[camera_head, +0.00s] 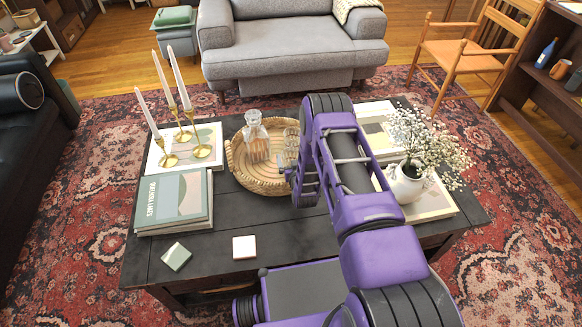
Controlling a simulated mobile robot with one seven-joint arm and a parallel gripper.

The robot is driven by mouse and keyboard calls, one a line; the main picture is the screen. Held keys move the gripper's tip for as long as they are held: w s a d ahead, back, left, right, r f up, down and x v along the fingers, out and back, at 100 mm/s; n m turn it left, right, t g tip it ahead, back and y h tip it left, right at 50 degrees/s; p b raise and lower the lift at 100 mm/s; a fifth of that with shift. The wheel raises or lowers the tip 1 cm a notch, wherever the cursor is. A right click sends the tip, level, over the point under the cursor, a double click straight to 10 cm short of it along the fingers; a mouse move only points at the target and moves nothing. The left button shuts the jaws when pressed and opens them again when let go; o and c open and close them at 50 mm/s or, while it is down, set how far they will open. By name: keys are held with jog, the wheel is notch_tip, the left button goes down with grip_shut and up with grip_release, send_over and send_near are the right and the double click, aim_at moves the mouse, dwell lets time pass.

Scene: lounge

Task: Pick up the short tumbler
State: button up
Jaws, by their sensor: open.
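A round woven tray (238,163) on the dark coffee table holds a glass decanter with amber liquid (257,145). To the decanter's right is clear glassware (290,139), partly covered by my purple arm. It seems to include a taller glass at the back and a shorter tumbler (283,158) in front, but their outlines are hard to separate. My gripper (290,173) is at the tray's right side, close to this glassware, and mostly hidden by my arm. It is open; whether it touches a glass cannot be told.
Brass candlesticks with white candles (185,120) and a stack of books (173,202) stand at left. A flower vase (407,181) is at right. Two coasters, one green (176,256) and one white (244,247), lie in front. A grey sofa (288,45) is behind.

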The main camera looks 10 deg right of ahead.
jog(key=shift+w+f, duration=0.2)
jog(key=shift+w, duration=0.5)
grip_shut()
